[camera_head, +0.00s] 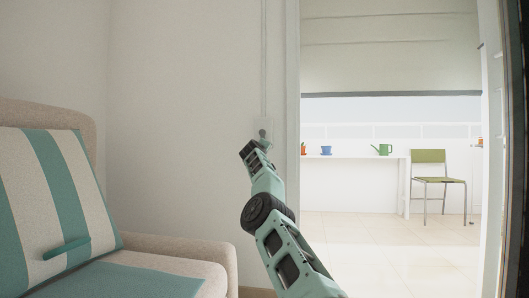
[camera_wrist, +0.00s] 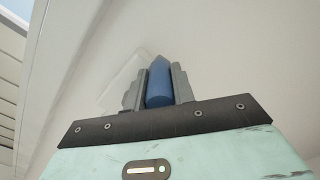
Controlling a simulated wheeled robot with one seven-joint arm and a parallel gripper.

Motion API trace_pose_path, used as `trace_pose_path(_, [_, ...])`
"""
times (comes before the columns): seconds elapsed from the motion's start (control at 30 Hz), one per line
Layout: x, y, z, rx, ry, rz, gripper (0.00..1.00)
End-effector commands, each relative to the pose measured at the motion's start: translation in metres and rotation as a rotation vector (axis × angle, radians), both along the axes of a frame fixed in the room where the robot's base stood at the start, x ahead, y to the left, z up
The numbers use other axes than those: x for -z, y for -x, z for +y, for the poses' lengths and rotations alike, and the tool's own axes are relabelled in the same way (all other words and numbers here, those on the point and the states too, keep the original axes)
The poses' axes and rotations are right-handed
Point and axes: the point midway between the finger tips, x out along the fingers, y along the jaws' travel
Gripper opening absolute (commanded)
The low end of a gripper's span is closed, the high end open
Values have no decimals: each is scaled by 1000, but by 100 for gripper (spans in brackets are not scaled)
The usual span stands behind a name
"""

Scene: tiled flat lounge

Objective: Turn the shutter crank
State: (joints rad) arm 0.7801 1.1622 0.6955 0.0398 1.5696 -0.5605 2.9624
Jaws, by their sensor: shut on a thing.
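The shutter crank sits on the wall beside the doorway. Its small grey knob-like part (camera_head: 263,133) shows just above my gripper (camera_head: 259,143) in the head view. In the wrist view, a blue cylindrical crank handle (camera_wrist: 159,86) stands between the two grey fingers of my gripper (camera_wrist: 160,68), which are shut on it. A pale plate shows faintly on the wall behind the fingers. My gripper hides most of the crank in the head view. The beige shutter (camera_head: 390,50) hangs partway down in the doorway, its dark bottom edge above the white table.
A sofa (camera_head: 180,250) with a striped cushion (camera_head: 72,190) and a teal object (camera_head: 66,250) stands at left. Beyond the doorway are a white table (camera_head: 350,160) with a green watering can (camera_head: 383,149) and pots, and a green chair (camera_head: 432,170). The tiled floor there is open.

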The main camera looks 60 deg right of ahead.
Motion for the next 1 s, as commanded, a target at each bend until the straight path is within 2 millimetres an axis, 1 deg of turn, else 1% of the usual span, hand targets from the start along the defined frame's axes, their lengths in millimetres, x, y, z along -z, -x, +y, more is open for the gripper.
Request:
trace_pose_path(0.03, [3, 0, -2, 2, -6, -2, 0])
trace_pose_path(0.4, [4, 1, -2, 3, -8, -5, 0])
trace_pose_path(0.43, [3, 1, -2, 4, -8, -5, 30])
trace_pose_path(0.5, [3, 1, -2, 4, -7, -5, 47])
trace_pose_path(0.83, [0, 0, -1, 2, -4, -6, 47])
trace_pose_path(1.0, [-10, 0, 0, 2, -4, -6, 47])
